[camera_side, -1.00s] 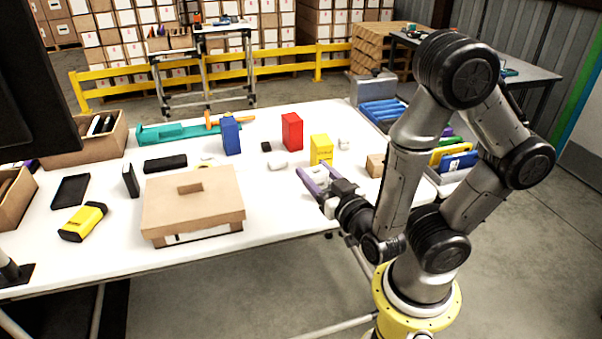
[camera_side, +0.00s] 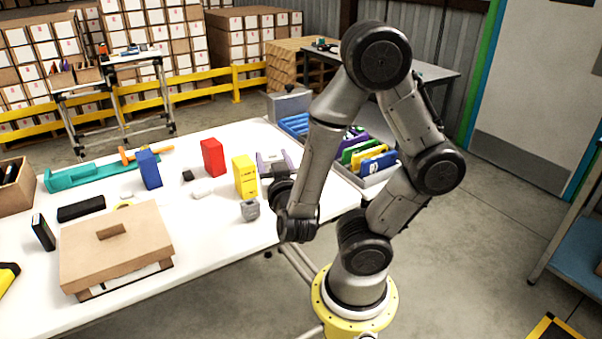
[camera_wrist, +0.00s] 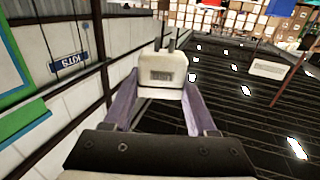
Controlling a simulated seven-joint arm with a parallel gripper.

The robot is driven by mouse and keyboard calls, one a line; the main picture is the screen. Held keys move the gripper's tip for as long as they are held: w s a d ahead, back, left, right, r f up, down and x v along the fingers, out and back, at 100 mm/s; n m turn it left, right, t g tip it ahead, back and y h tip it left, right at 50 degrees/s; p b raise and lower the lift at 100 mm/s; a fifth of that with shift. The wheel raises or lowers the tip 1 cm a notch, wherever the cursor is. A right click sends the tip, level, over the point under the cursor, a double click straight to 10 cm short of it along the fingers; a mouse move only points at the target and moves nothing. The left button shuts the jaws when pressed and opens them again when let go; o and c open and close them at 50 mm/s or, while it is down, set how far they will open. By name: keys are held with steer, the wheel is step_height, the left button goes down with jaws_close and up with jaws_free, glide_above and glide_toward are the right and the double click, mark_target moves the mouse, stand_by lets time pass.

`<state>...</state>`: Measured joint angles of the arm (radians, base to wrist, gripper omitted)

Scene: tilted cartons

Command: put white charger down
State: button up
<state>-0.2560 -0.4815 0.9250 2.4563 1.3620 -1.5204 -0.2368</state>
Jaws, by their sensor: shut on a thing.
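The white charger (camera_wrist: 163,72) is a small white block with two metal prongs and a printed label. In the wrist view it sits between the purple fingers of my gripper (camera_wrist: 162,92), which are shut on it, prongs pointing away from the wrist. In the side view my gripper (camera_side: 274,160) is to the right of the yellow box (camera_side: 245,176), near the table's right edge.
A small grey block (camera_side: 250,211) stands in front of the yellow box. A red box (camera_side: 213,157), a blue box (camera_side: 149,169) and a brown lidded carton (camera_side: 117,255) stand on the white table. A bin of coloured packs (camera_side: 368,165) stands at right.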

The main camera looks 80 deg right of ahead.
steer(key=s+d+r+m+g+h, duration=0.2)
steer(key=s+d+m+g, duration=0.3)
steer(key=s+d+g, duration=0.3)
steer(key=w+d+f, duration=0.2)
steer(key=d+f, duration=0.1)
steer(key=d, duration=0.1)
steer(key=w+d+f, duration=0.1)
steer(key=d+f, duration=0.2)
steer(key=d, duration=0.1)
steer(key=w+d+f, duration=0.2)
steer(key=d+f, duration=0.1)
steer(key=d, duration=0.1)
steer(key=shift+w+d+f, duration=0.35)
steer(key=shift+f, duration=1.6)
steer(key=shift+f, duration=0.2)
steer(key=o, duration=1.4)
steer(key=shift+r, duration=0.15)
